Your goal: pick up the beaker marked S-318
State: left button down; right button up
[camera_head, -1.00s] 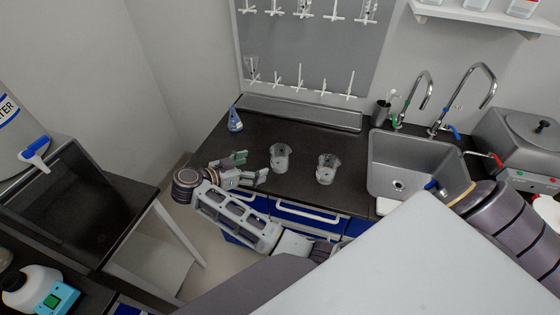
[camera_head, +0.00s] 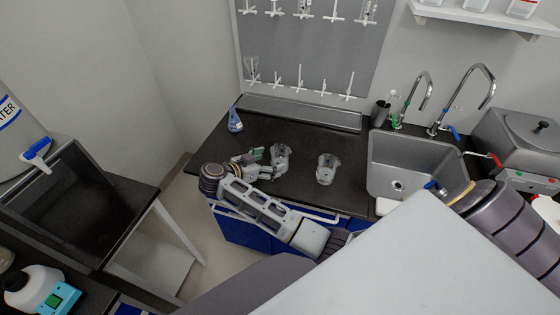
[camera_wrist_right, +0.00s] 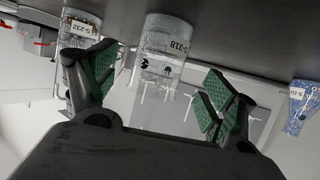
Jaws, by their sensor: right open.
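The beaker marked S-318 (camera_head: 282,152) is clear glass and stands upright on the dark counter. In the right wrist view, which is upside down, its label shows on the beaker (camera_wrist_right: 165,42). My right gripper (camera_head: 267,161) is open and empty, low over the counter at the left of this beaker. In the right wrist view the green-padded fingers of my right gripper (camera_wrist_right: 163,78) stand apart, with the beaker between them in the picture; I see no contact. My left gripper is not in view.
A second beaker (camera_head: 327,170), marked S-232 in the wrist view (camera_wrist_right: 83,24), stands to the right. The sink (camera_head: 391,180) lies further right. The counter (camera_head: 335,200) is bare in front of the second beaker.

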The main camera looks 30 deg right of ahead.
jog(key=shift+w+d+f, duration=0.1)
jog(key=shift+d+f, duration=0.1)
jog(key=shift+d, duration=0.3)
jog(key=shift+d, duration=0.1)
jog(key=shift+f+p+x, duration=0.25)
jog(key=shift+p+x, duration=0.05)
jog(key=shift+x, duration=2.2)
jog(key=c, duration=1.2)
jog(key=shift+r, duration=0.3)
jog(key=shift+r, duration=4.65)
